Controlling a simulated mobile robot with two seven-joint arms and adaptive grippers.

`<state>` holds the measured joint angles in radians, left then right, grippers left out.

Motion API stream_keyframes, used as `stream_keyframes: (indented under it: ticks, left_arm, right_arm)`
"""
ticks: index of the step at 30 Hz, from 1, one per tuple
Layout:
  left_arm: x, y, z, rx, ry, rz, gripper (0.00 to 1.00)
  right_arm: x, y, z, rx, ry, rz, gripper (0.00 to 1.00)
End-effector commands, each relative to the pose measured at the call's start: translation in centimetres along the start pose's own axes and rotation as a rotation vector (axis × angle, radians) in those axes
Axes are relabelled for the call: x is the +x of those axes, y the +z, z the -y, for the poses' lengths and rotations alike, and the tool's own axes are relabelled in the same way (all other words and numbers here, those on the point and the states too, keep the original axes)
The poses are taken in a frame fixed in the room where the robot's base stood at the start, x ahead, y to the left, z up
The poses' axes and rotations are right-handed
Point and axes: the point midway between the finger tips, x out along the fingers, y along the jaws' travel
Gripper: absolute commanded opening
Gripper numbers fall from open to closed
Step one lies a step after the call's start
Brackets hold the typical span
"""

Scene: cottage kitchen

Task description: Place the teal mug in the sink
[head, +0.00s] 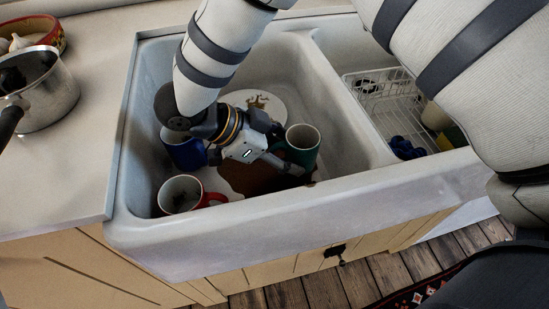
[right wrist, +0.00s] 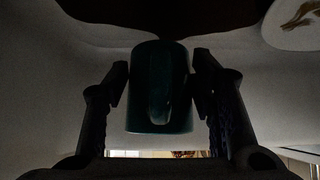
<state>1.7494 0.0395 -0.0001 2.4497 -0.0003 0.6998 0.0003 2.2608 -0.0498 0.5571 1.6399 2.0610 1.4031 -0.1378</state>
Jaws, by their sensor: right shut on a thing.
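The teal mug (head: 303,141) is inside the left basin of the white sink (head: 215,226), toward its right side, with its opening facing up. My right gripper (head: 296,166) reaches down into the basin and is shut on the mug. In the right wrist view the mug (right wrist: 158,88) sits between the two fingers (right wrist: 158,85), with its handle toward the camera. The head view does not show clearly whether the mug's base touches the basin floor. My left gripper is not in view.
The basin also holds a red mug (head: 182,194), a blue mug (head: 184,152), a plate with an animal picture (head: 262,104) and a brown item (head: 255,178). A white rack (head: 378,93) stands in the right basin. A metal pot (head: 47,92) stands on the left counter.

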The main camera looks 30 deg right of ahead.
Motion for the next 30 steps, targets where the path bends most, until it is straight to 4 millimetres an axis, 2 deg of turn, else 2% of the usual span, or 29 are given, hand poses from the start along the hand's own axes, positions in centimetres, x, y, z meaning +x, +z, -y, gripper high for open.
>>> stream_keyframes:
  ticks: [7, 17, 18, 20, 30]
  left_arm:
    - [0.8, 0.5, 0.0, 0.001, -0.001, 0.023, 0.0]
    - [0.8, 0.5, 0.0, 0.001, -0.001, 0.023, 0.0]
    - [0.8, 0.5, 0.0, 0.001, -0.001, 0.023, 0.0]
    - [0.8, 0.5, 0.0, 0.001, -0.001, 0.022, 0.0]
    - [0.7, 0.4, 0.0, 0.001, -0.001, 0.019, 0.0]
  right_arm:
    - [2.8, 2.8, 0.0, -0.002, -0.001, -0.002, 0.02]
    - [3.0, 2.9, 0.1, 0.0, -0.003, 0.0, 0.02]
    - [3.0, 3.0, 0.1, 0.0, -0.003, 0.0, 0.56]
    - [3.0, 2.9, 0.1, 0.0, -0.004, 0.001, 0.69]
    - [2.7, 2.7, 0.1, 0.002, -0.005, 0.001, 0.71]
